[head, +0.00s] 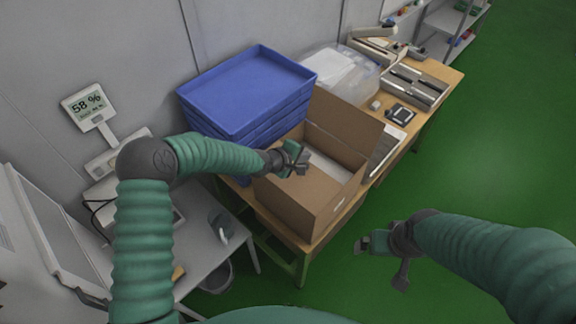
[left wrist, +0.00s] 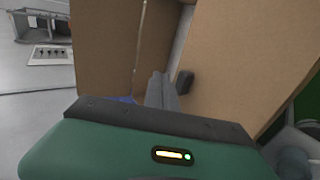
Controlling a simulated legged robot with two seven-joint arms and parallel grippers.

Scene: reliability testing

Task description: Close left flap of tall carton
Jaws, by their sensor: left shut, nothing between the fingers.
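The brown cardboard carton (head: 332,208) stands on the wooden table with its top open and a pale surface showing inside. One flap (head: 345,122) stands up along its far side. My left gripper (head: 301,161) is shut and empty, over the left part of the carton. I cannot tell whether it touches the cardboard. In the left wrist view its closed fingers (left wrist: 160,88) lie between a brown panel (left wrist: 108,50) on the left and a wider cardboard panel (left wrist: 245,60) on the right. My right gripper (head: 366,244) hangs over the green floor, away from the carton; its jaw opening is unclear.
Stacked blue trays (head: 245,92) stand right behind the carton. A clear plastic bin (head: 340,72), a small black device (head: 400,114) and tool trays (head: 415,85) occupy the table's far end. A display reading 58 % (head: 88,106) stands at left. The green floor at right is clear.

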